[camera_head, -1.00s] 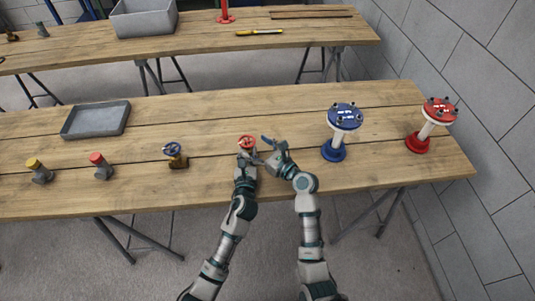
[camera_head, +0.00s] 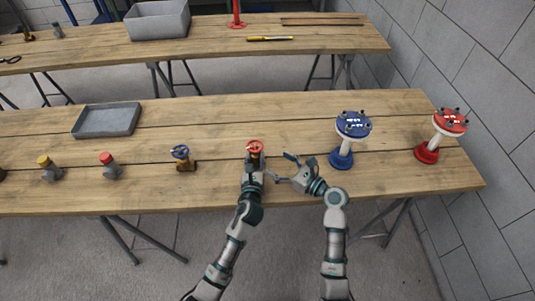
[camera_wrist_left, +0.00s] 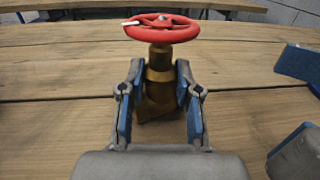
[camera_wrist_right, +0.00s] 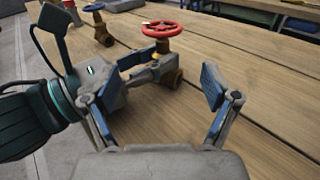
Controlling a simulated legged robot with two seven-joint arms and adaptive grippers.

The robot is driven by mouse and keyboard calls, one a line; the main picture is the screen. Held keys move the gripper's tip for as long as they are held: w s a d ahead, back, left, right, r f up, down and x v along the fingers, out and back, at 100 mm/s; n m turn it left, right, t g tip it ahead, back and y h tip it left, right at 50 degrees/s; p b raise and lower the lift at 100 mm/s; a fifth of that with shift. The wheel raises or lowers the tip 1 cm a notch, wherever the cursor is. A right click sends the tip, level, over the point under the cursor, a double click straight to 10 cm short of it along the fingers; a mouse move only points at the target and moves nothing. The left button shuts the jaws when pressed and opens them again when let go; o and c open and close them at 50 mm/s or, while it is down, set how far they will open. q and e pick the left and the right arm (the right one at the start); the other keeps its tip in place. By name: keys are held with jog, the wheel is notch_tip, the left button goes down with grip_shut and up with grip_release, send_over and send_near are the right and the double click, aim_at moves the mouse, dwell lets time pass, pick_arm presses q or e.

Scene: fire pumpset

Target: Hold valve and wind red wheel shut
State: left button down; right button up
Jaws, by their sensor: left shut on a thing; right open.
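The valve is a brass body (camera_wrist_left: 159,75) with a red wheel (camera_wrist_left: 162,28) on top, upright on the wooden table. In the head view its red wheel (camera_head: 255,147) shows just beyond my left gripper (camera_head: 253,165). In the left wrist view my left gripper (camera_wrist_left: 158,100) is shut on the brass body, one finger on each side, below the wheel. My right gripper (camera_head: 285,168) is open and empty, to the right of the valve. In the right wrist view my right gripper (camera_wrist_right: 160,110) has its fingers spread wide, with the red wheel (camera_wrist_right: 162,29) beyond them.
A blue-wheeled valve (camera_head: 182,158) stands to the left, with red-capped (camera_head: 109,163) and yellow-capped (camera_head: 48,167) fittings farther left. A grey tray (camera_head: 106,120) lies behind them. Blue (camera_head: 345,150) and red (camera_head: 435,145) flanged stands are on the right. The table behind the valve is clear.

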aim_at(256, 145)
jog(key=w+d+n+g+y, duration=0.1)
jog(key=n+g, duration=0.1)
jog(key=w+d+n+g+y, duration=0.1)
jog(key=w+d+g+y, duration=0.1)
jog(key=shift+w+r+n+g, duration=0.1)
jog(key=shift+r+n+g, duration=0.1)
jog(key=shift+n+g, duration=0.15)
jog(key=shift+n+g+y, duration=0.25)
jog(key=shift+y, duration=0.15)
jog(key=x, duration=1.1)
jog(key=shift+w+a+r, duration=0.1)
jog(key=shift+w+r, duration=0.15)
jog(key=shift+r, duration=0.05)
jog(key=shift+c, duration=0.2)
jog(key=c, duration=1.1)
jog(key=shift+c, duration=0.2)
